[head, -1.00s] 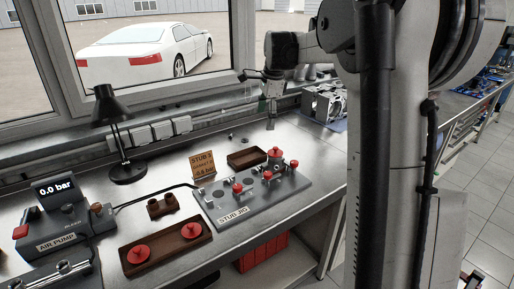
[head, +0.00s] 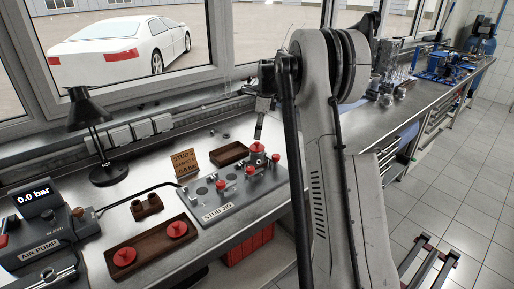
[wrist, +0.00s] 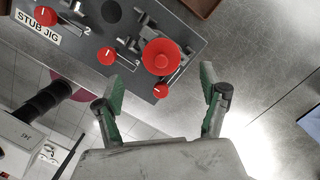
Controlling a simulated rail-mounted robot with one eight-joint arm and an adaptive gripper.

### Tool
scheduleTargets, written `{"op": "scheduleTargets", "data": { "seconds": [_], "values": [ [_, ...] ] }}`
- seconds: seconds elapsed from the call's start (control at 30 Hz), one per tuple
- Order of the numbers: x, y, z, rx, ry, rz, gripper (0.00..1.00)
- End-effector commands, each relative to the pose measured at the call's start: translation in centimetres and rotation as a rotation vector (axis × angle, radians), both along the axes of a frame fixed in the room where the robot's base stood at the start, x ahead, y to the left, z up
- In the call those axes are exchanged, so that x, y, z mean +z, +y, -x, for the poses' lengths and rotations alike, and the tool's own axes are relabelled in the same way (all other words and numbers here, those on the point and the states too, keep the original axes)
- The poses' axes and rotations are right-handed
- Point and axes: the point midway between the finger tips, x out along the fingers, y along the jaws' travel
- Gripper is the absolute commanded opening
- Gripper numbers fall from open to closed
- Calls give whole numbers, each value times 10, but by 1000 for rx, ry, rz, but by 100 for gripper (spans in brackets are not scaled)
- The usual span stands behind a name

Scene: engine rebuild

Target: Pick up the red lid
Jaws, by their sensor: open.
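A red lid (head: 257,147) sits on top of a grey metal stub (head: 258,160) at the far end of the grey stub jig (head: 201,207). The lid (wrist: 161,56) also shows in the wrist view, round and seen from above. My gripper (head: 257,139) is over this lid in the head view. In the wrist view my gripper (wrist: 160,82) is open and empty, with its green-lined fingers apart; the lid lies just beyond the fingertips. Two more red lids (head: 124,256) (head: 177,229) lie in a brown tray (head: 150,247) in front of the jig.
Red valve knobs (head: 249,171) line the jig, one (wrist: 160,91) between my fingers in the picture. A small brown tray (head: 228,153) and a sign (head: 184,162) stand behind it. The air pump (head: 42,244) and lamp (head: 108,172) are at left.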

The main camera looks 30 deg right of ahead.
Motion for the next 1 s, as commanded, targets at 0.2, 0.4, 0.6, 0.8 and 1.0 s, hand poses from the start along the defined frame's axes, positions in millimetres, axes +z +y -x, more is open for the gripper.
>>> {"op": "scheduleTargets", "data": {
  "seconds": [0.2,0.4,0.6,0.8,1.0],
  "values": [
    [-19,2,-2,1,0,0,75],
    [-35,2,-3,1,0,0,75],
    [-62,3,-5,2,0,0,75],
    [-72,4,-5,2,0,0,75],
    [-72,4,-5,1,0,0,70]
  ]
}}
